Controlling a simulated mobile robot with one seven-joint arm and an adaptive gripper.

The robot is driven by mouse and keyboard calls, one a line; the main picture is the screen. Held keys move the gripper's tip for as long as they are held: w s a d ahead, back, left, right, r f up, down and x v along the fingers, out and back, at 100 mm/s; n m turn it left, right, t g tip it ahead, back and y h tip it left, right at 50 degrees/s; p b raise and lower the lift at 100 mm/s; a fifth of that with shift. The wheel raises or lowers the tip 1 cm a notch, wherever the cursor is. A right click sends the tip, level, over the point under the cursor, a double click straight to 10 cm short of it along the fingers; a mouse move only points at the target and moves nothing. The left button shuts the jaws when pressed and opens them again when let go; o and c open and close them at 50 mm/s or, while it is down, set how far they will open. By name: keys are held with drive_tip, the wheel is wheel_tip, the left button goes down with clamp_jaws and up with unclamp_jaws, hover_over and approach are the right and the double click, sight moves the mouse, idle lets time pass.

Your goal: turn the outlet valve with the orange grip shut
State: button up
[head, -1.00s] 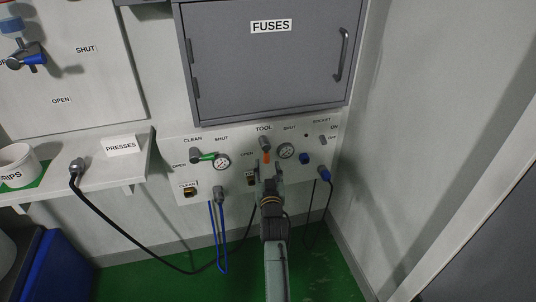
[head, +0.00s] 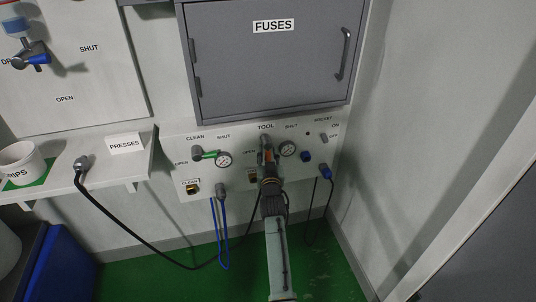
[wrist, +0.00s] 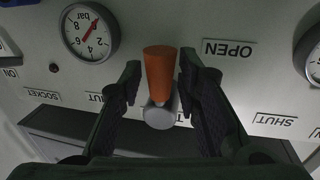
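The outlet valve under the TOOL label has an orange grip (wrist: 159,72) on a grey hub (wrist: 161,113). In the upside-down wrist view the grip points up, away from the hub, so it hangs down on the panel. The OPEN label (wrist: 228,48) lies on one side and the SHUT label (wrist: 94,97) on the other. My gripper (wrist: 160,78) has one finger on each side of the grip, with narrow gaps showing, so it is open around it. In the head view my gripper (head: 269,168) largely covers the orange grip (head: 268,155).
A gauge (wrist: 90,30) sits close beside the valve. The CLEAN valve with a green grip (head: 209,154) and another gauge (head: 223,159) are to the left. Blue hoses (head: 219,235) and a black cable (head: 130,236) hang below. The fuse box (head: 270,65) is above.

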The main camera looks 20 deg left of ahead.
clamp_jaws()
